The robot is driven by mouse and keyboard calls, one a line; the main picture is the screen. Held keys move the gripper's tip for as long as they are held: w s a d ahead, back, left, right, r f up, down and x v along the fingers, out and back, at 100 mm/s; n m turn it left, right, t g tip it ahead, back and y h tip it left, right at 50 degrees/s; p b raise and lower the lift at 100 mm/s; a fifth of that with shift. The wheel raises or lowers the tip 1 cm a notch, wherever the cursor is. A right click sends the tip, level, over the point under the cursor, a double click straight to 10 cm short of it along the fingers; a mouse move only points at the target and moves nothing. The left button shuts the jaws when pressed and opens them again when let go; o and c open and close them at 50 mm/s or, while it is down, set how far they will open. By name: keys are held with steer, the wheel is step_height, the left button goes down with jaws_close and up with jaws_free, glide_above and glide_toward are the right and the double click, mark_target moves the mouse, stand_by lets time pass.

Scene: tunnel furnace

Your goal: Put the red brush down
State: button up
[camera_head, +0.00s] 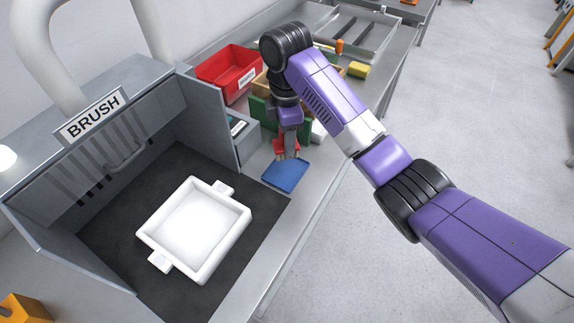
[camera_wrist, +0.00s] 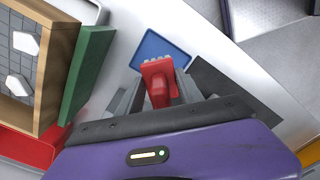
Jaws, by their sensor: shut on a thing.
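My gripper (camera_head: 290,150) is shut on the red brush (camera_head: 281,147) and points down over the bench. In the wrist view the red brush (camera_wrist: 158,82) sits between the two grey fingers, with pale bristles at its far end. A flat blue mat or tray (camera_head: 286,175) lies on the bench just below and in front of the brush. It also shows in the wrist view (camera_wrist: 152,47), partly covered by the brush. I cannot tell whether the bristles touch the blue surface.
A brush booth with a white square tray (camera_head: 148,236) on a dark mat stands at left. A red bin (camera_head: 212,70), a green panel (camera_wrist: 88,72), a wooden box (camera_wrist: 57,55) and a yellow sponge (camera_head: 358,70) are close behind. Open floor lies to the right.

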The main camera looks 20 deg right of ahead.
step_height(320, 180, down, 3)
steer(key=shift+f+b, duration=0.1)
steer(key=shift+b, duration=0.3)
steer(key=shift+f+p, duration=0.4)
steer(key=shift+f, duration=2.1)
steer(key=shift+f, duration=0.2)
steer(key=o, duration=1.3)
step_height(320, 180, up, 12)
steer(key=p, duration=0.3)
steer(key=shift+r, duration=0.25)
steer(key=shift+f, duration=0.1)
